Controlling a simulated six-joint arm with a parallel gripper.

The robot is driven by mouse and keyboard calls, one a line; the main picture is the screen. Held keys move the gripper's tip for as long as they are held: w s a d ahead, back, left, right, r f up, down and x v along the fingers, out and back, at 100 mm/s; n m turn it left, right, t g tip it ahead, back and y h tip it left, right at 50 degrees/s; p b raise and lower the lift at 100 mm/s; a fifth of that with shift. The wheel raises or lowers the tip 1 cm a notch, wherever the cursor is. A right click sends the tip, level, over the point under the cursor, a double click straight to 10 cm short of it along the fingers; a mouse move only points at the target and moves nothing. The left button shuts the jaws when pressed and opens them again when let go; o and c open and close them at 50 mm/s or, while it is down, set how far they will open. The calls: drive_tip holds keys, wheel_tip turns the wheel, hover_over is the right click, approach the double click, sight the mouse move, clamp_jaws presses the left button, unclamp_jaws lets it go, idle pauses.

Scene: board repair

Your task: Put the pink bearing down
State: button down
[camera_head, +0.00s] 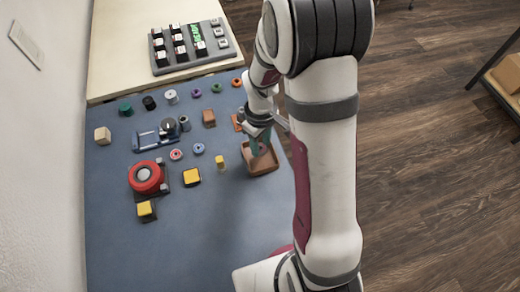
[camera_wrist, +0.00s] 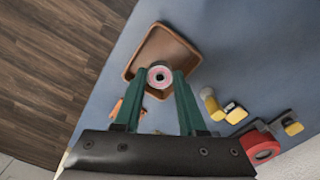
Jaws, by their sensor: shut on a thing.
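My gripper (camera_head: 260,146) points down over the brown tray (camera_head: 266,170) near the right edge of the blue mat. The bearing overlaps the near part of the tray, which also shows in the wrist view (camera_wrist: 138,55). I cannot tell whether the bearing touches the tray floor. The rest of the tray looks empty. Another pink ring (camera_head: 176,154) lies on the mat to the left.
Several coloured rings lie along the back. A grey board (camera_head: 190,47) sits on the pale table behind. The mat's front is clear.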

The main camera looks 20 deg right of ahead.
sight(260, 148)
drive_tip(key=shift+f, duration=1.95)
drive_tip(key=shift+f, duration=0.1)
drive_tip(key=c, duration=0.8)
unclamp_jaws()
drive_tip(key=shift+o, duration=0.2)
wheel_tip(260, 148, up, 12)
drive_tip(key=shift+w+f, duration=0.1)
drive_tip(key=shift+f, duration=0.15)
drive_tip(key=s+a+r+m, duration=0.2)
drive_tip(key=s+r+m, duration=0.1)
drive_tip(key=s, duration=0.4)
drive_tip(key=s+a+r+m+y, duration=0.1)
drive_tip(key=s+a+r+m, duration=0.1)
drive_tip(key=s, duration=0.5)
drive_tip(key=s+a+r+m, duration=0.2)
drive_tip(key=s+r+m, duration=0.2)
drive_tip(key=s+m, duration=0.2)
drive_tip(key=shift+s+m+y, duration=0.3)
drive_tip(key=shift+s+y, duration=0.1)
